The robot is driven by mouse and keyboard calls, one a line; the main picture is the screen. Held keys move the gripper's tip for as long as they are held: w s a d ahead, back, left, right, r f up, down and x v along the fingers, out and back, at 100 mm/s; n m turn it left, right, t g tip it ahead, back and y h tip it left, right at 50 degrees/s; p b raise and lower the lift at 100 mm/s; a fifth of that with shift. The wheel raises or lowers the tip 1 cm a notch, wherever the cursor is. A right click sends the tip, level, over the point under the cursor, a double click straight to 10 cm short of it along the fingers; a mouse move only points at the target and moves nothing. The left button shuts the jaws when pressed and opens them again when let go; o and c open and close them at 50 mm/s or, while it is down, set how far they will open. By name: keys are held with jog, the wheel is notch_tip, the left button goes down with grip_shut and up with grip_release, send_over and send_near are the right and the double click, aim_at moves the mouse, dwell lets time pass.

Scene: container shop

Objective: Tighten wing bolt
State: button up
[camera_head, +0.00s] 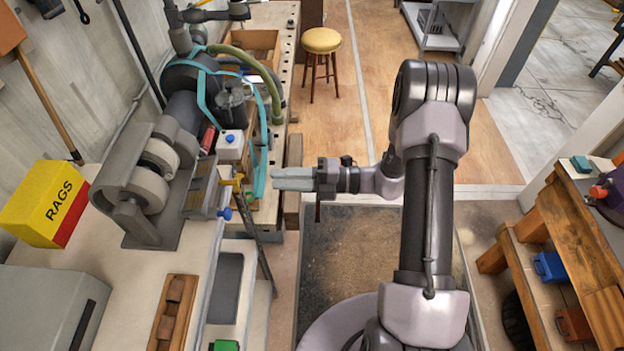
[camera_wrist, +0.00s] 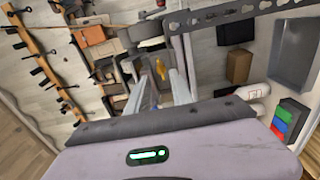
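A yellow wing-shaped handle (camera_head: 232,181) sticks out on the bench-edge side of the grinding machine (camera_head: 150,180), with a blue knob (camera_head: 225,213) just below it. I cannot tell for certain which is the wing bolt. My gripper (camera_head: 280,179) points left toward the yellow handle, to its right and apart from it. In the wrist view, my gripper (camera_wrist: 158,82) has its two grey fingers spread with a gap between them. A small yellow part (camera_wrist: 160,69) shows beyond that gap. Nothing is held.
A yellow rags box (camera_head: 45,208) stands left of the machine. A green hose (camera_head: 262,78) and teal straps hang at the bench's far end. A wooden tray (camera_head: 172,318) lies in front. A yellow stool (camera_head: 321,42) stands far off, and a shelf (camera_head: 575,235) at right. Floor between is open.

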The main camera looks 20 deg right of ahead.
jog(key=v, duration=0.7)
jog(key=shift+s+d, duration=0.1)
